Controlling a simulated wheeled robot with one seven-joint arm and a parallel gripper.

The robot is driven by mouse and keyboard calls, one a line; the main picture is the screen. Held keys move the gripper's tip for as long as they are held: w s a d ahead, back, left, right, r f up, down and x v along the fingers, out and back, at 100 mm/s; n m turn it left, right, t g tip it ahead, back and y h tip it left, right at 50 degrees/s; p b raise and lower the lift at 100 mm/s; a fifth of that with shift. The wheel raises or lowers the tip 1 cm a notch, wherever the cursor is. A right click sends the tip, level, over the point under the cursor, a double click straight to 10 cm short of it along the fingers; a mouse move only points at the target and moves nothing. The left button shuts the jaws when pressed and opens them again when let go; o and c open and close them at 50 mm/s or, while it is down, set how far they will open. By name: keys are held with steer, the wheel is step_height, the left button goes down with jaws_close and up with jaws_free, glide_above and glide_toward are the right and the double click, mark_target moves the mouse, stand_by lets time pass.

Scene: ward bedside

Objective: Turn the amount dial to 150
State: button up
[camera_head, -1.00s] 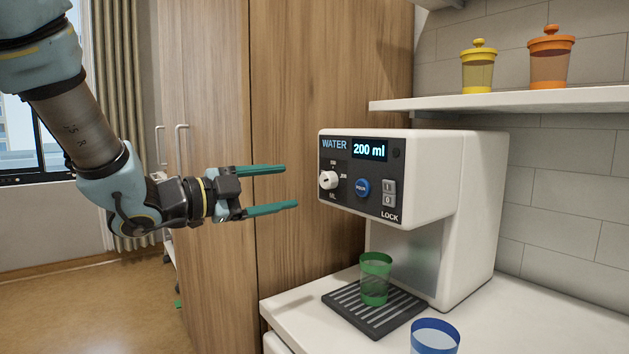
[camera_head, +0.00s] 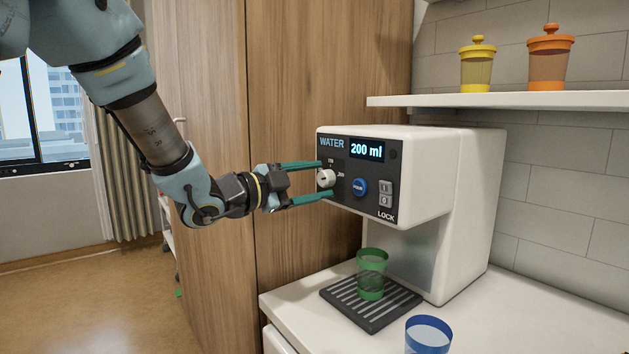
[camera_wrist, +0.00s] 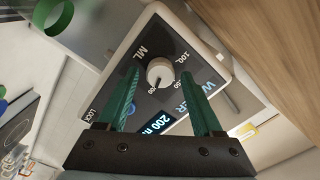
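The white amount dial (camera_head: 326,178) is on the dark front panel of the water dispenser (camera_head: 440,170), whose display (camera_head: 367,149) reads 200 ml. My gripper (camera_head: 324,179) is open, with one green finger above the dial and one below it. In the wrist view the dial (camera_wrist: 160,73) shows between the two fingers (camera_wrist: 163,88), with a visible gap on each side. The scale around it shows ML, 100 and other numbers, partly hard to read. I cannot tell whether the fingertips touch the panel.
A blue round button (camera_head: 359,187) and a lock switch (camera_head: 385,194) are right of the dial. A green cup (camera_head: 371,275) stands on the drip tray (camera_head: 345,311). A blue cup (camera_head: 428,335) is at the counter's front. A wooden cabinet (camera_head: 300,80) is behind my gripper.

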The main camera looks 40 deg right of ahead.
jaws_close()
stand_by(0.3)
stand_by(0.3)
steer(key=n+p, duration=0.1)
steer(key=n, duration=0.3)
steer(key=n+p, duration=0.1)
steer(key=n, duration=0.2)
steer(key=shift+r+n, duration=0.1)
steer(key=shift+n, duration=0.2)
steer(key=n+p, duration=0.2)
steer(key=n, duration=0.2)
steer(key=shift+p, duration=0.35)
steer(key=shift+n+p, duration=0.55)
steer(key=shift+n, duration=0.45)
